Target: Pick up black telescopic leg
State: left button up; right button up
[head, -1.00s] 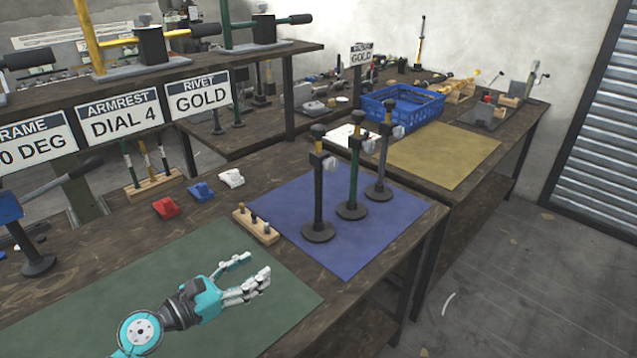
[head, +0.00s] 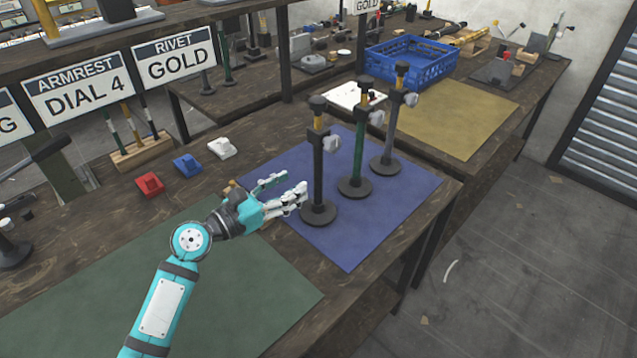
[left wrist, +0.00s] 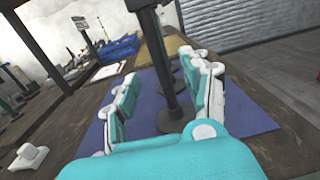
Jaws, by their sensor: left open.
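The black telescopic leg (head: 318,172) stands upright on its round base at the near left of the blue mat (head: 352,247). Its top has a yellow section and a light grey knob. A green leg (head: 356,160) and a grey leg (head: 389,140) stand behind it to the right. My left gripper (head: 292,190) is open, just left of the black leg's lower shaft. In the left wrist view a dark leg shaft (left wrist: 162,65) rises between the open fingers, apart from them as far as I can tell. My right gripper is not in view.
A blue crate (head: 410,65) stands on the back table by a yellow mat (head: 452,120). Red (head: 149,184), blue (head: 187,165) and white (head: 221,148) clamps lie on the bench to the left. The green mat (head: 240,290) is bare apart from my arm above it.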

aim_at(314, 170)
pick_arm(q)
jog(key=x, duration=0.9)
jog(key=shift+w+a+f, duration=0.1)
jog(key=shift+w, duration=0.1)
grip_shut()
dwell(0.5)
